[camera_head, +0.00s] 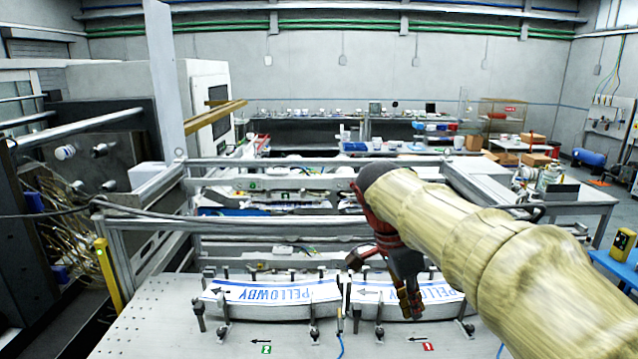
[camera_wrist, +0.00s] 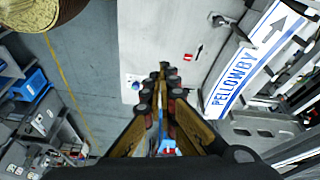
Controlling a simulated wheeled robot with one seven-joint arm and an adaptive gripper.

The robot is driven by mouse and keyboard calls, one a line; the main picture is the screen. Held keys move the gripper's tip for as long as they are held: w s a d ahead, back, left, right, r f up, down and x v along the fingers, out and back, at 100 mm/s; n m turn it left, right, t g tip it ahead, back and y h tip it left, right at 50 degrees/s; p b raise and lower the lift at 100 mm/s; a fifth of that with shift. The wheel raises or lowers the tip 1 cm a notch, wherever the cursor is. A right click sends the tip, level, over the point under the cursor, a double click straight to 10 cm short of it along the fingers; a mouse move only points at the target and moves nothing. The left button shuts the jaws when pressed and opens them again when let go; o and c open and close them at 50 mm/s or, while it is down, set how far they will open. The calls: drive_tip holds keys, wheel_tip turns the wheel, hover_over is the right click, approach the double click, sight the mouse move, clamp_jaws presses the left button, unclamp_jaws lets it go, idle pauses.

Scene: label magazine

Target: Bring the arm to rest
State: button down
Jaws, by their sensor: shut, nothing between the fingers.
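My arm reaches in from the lower right of the head view in a pale yellow, wrinkled cover. My gripper (camera_head: 412,300) hangs from its end, pointing down in front of the right label magazine. In the wrist view my gripper (camera_wrist: 163,70) has its fingers together, with nothing seen between them. The right label stack (camera_head: 438,292), printed PELLOWBY, is partly hidden behind the gripper. It also shows at the upper right of the wrist view (camera_wrist: 240,75). I cannot tell whether the fingers touch anything. The left label stack (camera_head: 285,292) lies in its own holder.
The metal plate (camera_head: 185,320) under the magazines is mostly bare at the front, with upright posts around the stacks. A metal frame rail (camera_head: 290,222) runs behind. A machine with bars stands at the left, and a side table (camera_head: 570,198) at the right.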

drive_tip(key=s+f+n+t+y+b, duration=0.3)
drive_tip(key=s+f+n+t+b, duration=0.2)
drive_tip(key=s+f+n+b, duration=0.6)
drive_tip(key=s+f+n, duration=0.4)
drive_tip(key=s+f, duration=0.5)
drive_tip(key=s, duration=0.2)
drive_tip(key=shift+d+y, duration=0.35)
drive_tip(key=shift+y, duration=0.05)
